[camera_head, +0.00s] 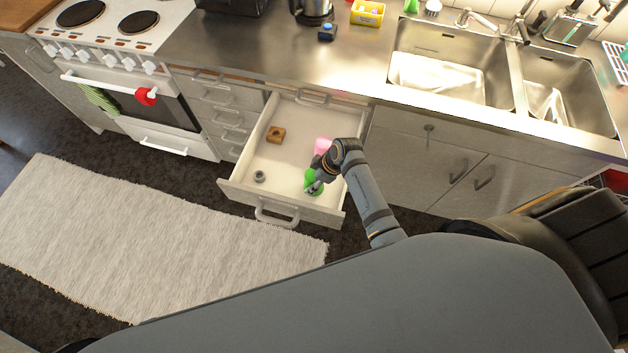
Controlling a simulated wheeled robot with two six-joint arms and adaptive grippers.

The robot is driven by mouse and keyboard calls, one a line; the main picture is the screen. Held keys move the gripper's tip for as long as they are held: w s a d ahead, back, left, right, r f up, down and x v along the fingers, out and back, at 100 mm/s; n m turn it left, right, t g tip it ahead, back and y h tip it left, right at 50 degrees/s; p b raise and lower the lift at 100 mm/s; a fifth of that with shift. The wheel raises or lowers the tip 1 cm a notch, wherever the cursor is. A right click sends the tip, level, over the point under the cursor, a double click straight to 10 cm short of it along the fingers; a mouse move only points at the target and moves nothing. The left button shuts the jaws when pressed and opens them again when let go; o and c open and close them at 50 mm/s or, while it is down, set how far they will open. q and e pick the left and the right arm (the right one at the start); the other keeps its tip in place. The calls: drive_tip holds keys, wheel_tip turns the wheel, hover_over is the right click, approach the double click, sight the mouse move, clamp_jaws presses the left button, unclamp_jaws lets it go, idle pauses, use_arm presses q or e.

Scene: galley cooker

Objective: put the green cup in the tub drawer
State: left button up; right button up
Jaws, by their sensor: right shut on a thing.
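The tub drawer (236,188) is pulled out under the worktop, left of the sink. My right gripper (314,187) reaches into it from the right and is shut on the green cup (310,177). The cup is at the drawer's front right; I cannot tell whether it touches the drawer floor. A pink thing (323,145) shows behind the gripper in the drawer, partly hidden by my arm. My left gripper is not in view.
The drawer also holds a brown wooden block (276,135) and a small grey ring (259,176). The white cooker (110,50) stands at the left. A pale rug (150,235) lies on the floor. The double sink (450,70) is at the right.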

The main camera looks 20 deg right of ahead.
drive_tip(key=shift+f, duration=0.7)
drive_tip(key=shift+f, duration=0.1)
drive_tip(key=o, duration=1.1)
drive_tip(key=shift+o, duration=0.2)
drive_tip(key=v, duration=1.2)
drive_tip(key=shift+d, duration=0.15)
